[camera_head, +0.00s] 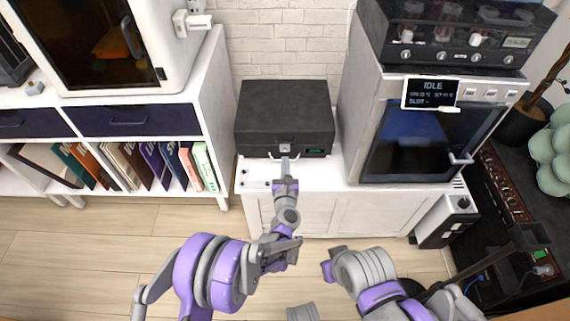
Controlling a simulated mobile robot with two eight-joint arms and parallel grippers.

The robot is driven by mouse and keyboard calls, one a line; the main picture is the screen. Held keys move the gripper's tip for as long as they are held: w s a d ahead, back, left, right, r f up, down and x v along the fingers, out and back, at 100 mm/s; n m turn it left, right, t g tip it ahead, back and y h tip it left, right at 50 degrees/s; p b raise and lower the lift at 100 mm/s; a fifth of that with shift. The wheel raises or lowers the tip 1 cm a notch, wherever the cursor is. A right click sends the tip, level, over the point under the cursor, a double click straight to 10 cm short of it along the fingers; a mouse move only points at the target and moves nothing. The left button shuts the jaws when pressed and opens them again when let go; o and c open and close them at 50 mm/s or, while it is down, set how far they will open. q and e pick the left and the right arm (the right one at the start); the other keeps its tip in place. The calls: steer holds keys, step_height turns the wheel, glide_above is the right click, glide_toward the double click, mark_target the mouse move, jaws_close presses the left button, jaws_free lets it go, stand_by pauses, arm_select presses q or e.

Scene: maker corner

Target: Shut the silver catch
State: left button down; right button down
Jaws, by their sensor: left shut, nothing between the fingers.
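A black case (284,108) with a closed lid sits on the white cabinet against the brick wall. The silver catch (285,148) is on the middle of its front face; it is too small to tell whether it is open or shut. My left gripper (285,160) is shut and empty, its tips just below and in front of the catch. I cannot tell whether they touch it. My right arm (365,270) shows at the lower right, and its fingertips are not clearly visible.
An oven-like machine with an IDLE display (431,94) stands right of the case. A white bookshelf (212,110) with several books is to the left. The white cabinet top (325,174) has bare room in front of the case. A plant (555,150) is at far right.

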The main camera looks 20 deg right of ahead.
arm_select(q)
steer(key=s+a+r+p, duration=0.2)
steer(key=s+r, duration=0.5)
steer(key=shift+s, duration=0.2)
steer(key=shift+a, duration=0.1)
